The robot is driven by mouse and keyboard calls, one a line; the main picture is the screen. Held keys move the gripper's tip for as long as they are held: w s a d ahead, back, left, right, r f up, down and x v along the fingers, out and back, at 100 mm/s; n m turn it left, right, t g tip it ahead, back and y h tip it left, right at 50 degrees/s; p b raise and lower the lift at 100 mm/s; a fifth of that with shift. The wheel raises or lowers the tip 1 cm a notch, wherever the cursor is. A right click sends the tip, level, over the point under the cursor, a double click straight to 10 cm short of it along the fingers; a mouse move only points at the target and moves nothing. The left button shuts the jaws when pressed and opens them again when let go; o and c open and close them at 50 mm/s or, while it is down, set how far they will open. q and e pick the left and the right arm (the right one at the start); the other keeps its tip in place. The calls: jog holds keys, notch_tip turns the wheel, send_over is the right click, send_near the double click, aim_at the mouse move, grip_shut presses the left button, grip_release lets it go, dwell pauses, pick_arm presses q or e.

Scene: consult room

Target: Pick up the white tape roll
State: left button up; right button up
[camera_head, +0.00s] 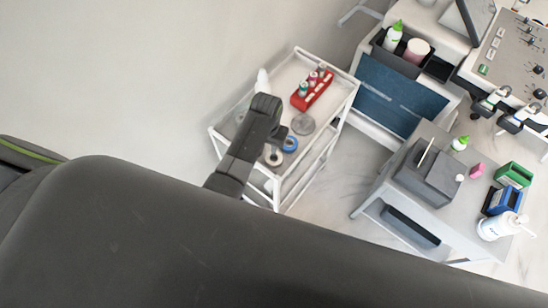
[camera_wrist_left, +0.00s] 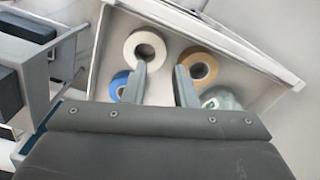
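The white tape roll (camera_wrist_left: 143,36) lies flat on the trolley top in the left wrist view, just beyond the fingertips. In the head view a pale roll (camera_head: 267,158) at the trolley's near end appears to be the same one. My left gripper (camera_wrist_left: 160,72) is open, with its two fingers apart and nothing held between them. The left fingertip overlaps the white roll's lower edge in the picture; I cannot tell whether they touch. In the head view the left gripper (camera_head: 277,134) hangs over the trolley and hides part of it. My right gripper is not in view.
A blue roll (camera_wrist_left: 118,88) and a tan roll (camera_wrist_left: 208,58) lie close beside the white one. The white trolley (camera_head: 341,100) has raised rims and holds a red vial rack (camera_head: 318,92) and a round clear dish (camera_head: 303,124). A grey cart (camera_head: 450,215) stands to the right.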

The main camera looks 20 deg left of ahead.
aim_at(268, 156)
pick_arm(q)
jog(key=shift+s+f+p, duration=0.1)
jog(key=shift+f+p, duration=0.35)
jog(key=shift+f, duration=2.15)
grip_shut()
